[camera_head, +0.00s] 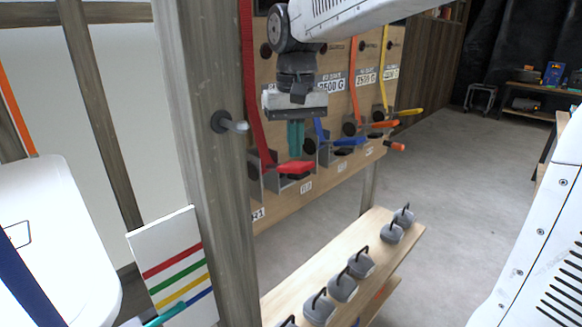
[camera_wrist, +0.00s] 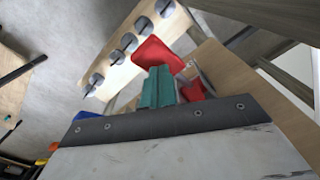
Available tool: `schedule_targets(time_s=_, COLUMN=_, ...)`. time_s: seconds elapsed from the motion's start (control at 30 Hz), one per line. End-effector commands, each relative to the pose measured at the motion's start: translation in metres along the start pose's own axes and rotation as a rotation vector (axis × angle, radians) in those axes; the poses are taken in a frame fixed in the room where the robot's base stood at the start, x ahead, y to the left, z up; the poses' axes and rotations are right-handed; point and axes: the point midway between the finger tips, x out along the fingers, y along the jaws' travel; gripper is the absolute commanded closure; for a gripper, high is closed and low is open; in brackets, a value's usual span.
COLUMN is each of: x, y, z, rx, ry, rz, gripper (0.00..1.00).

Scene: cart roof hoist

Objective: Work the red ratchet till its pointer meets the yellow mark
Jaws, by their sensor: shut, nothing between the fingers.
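The red ratchet (camera_head: 295,168) is the nearest on the wooden board (camera_head: 340,110), with its red lever sticking out to the right and a red strap (camera_head: 250,80) running up from it. My gripper (camera_head: 296,136) points down just above the red lever, with its teal fingers together and nothing visible between them. In the wrist view the fingers (camera_wrist: 158,88) overlap the red lever (camera_wrist: 158,54) in the picture; I cannot tell whether they touch it. I cannot make out the pointer or the yellow mark in either view.
Blue (camera_head: 348,141), orange (camera_head: 384,124) and yellow (camera_head: 408,112) ratchets sit farther along the board. A wooden post (camera_head: 207,150) with a grey peg (camera_head: 230,123) stands left of it. Several grey weights (camera_head: 343,288) stand on a shelf (camera_head: 290,292) below.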

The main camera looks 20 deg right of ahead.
Motion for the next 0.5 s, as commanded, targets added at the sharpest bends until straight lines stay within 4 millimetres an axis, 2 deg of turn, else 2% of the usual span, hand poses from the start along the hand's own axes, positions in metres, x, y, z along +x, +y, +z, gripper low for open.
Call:
schedule_targets(time_s=0.27, x=0.003, y=0.0, z=0.0, rx=0.0, ry=0.0, rz=0.0, gripper=1.0)
schedule_targets(time_s=0.5, x=0.026, y=0.001, z=0.003, rx=0.0, ry=-0.003, rz=0.001, gripper=1.0)
